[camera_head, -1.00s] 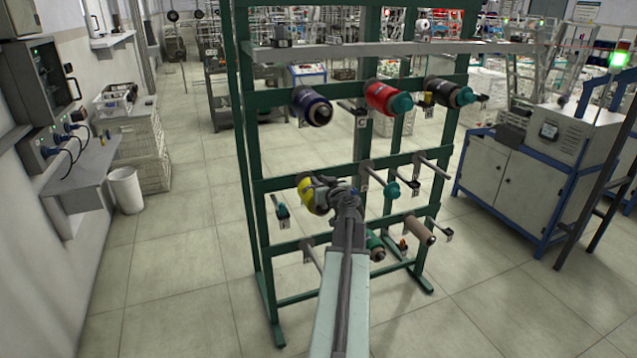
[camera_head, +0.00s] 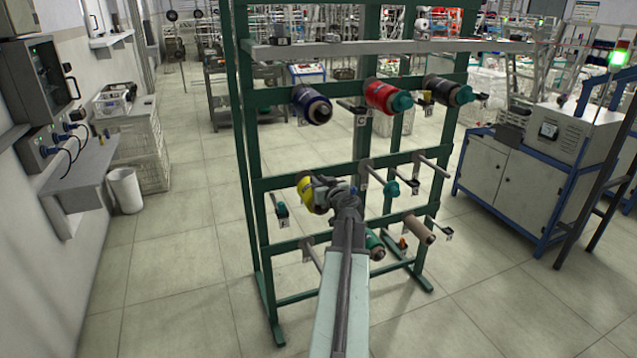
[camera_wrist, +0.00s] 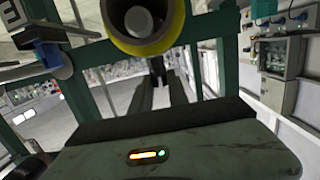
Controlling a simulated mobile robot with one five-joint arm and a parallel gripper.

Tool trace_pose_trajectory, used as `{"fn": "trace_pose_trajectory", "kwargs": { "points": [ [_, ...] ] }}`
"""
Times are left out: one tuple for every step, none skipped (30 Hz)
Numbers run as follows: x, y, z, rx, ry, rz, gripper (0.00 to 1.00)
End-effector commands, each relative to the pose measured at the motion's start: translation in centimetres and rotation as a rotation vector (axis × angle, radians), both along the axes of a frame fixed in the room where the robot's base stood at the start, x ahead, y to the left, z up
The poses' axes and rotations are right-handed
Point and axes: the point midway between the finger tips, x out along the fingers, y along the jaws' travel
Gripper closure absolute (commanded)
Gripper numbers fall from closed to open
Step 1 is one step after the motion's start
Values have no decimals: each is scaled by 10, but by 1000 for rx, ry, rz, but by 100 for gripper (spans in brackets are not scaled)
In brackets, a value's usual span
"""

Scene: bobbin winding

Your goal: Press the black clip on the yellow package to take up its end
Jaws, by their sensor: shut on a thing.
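The yellow package (camera_head: 305,193) sits on a peg at the left of the rack's middle row. In the wrist view its yellow rim and grey core end (camera_wrist: 147,20) fill the top centre. My gripper (camera_head: 325,188) is right at the package's near end and covers part of it. In the wrist view my gripper's dark fingers (camera_wrist: 162,85) reach to just below the core and are shut on a small dark piece (camera_wrist: 158,68), which looks like the black clip. The fingers hide most of it. No loose yarn end can be made out.
The green rack (camera_head: 250,150) stands close ahead. A blue package (camera_head: 312,105), a red one (camera_head: 388,98) and a black one (camera_head: 448,91) hang above. Floor is free left of the rack.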

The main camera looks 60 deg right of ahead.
Motion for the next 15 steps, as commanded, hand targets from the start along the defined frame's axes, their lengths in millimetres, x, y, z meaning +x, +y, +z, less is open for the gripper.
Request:
{"fn": "trace_pose_trajectory", "kwargs": {
  "points": [
    [0,0,7,0,0,0,100],
    [0,0,10,0,0,0,100],
    [0,0,14,0,0,0,100],
    [0,0,16,0,0,0,100],
    [0,0,19,0,0,0,100],
    [0,0,22,0,0,0,100],
    [0,0,24,0,0,0,100],
    [0,0,27,0,0,1,100],
    [0,0,30,0,0,1,100],
    [0,0,33,0,0,1,100],
    [1,0,35,0,0,1,100],
    [1,0,38,0,0,1,100],
    [1,0,41,0,0,1,100],
    [1,0,43,0,0,1,100],
    [1,0,46,0,0,1,100]
  ]
}}
